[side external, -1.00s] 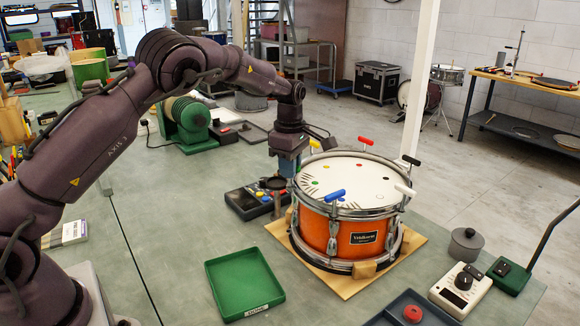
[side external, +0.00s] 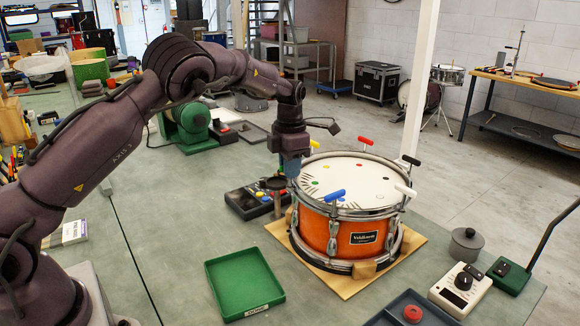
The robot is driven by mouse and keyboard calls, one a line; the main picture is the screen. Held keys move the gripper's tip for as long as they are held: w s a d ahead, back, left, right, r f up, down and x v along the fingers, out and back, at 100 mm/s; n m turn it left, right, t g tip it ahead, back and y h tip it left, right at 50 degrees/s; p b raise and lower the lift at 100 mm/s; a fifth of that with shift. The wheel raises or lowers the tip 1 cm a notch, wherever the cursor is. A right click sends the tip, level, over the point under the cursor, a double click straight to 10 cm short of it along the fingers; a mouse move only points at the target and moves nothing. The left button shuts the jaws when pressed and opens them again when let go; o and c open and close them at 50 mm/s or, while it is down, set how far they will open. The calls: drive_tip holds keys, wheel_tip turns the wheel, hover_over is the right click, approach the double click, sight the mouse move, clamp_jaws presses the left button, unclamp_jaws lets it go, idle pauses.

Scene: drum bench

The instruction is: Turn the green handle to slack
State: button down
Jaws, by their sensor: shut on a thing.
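The orange drum (side external: 325,232) stands upright on a wooden board, with a white head (side external: 350,182) and coloured handles around its rim. My gripper (side external: 291,178) points down at the drum's left rim, near the green dot on the head. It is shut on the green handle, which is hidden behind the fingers. The blue handle (side external: 335,196) is at the front rim and the white handle (side external: 405,190) at the right. The red handle (side external: 366,141), black handle (side external: 411,160) and yellow handle (side external: 315,144) are along the back and right.
A black control box (side external: 245,202) with coloured buttons sits close to the drum's left. A green tray (side external: 244,284) lies in front left. A dial meter (side external: 460,288), a lidded grey pot (side external: 466,244) and a dark tray (side external: 395,310) are to the right and front.

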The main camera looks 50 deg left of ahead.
drive_tip(key=shift+r+n, duration=0.1)
drive_tip(key=shift+n, duration=0.9)
drive_tip(key=c, duration=1.2)
unclamp_jaws()
drive_tip(key=shift+o, duration=0.2)
wheel_tip(320, 180, up, 13)
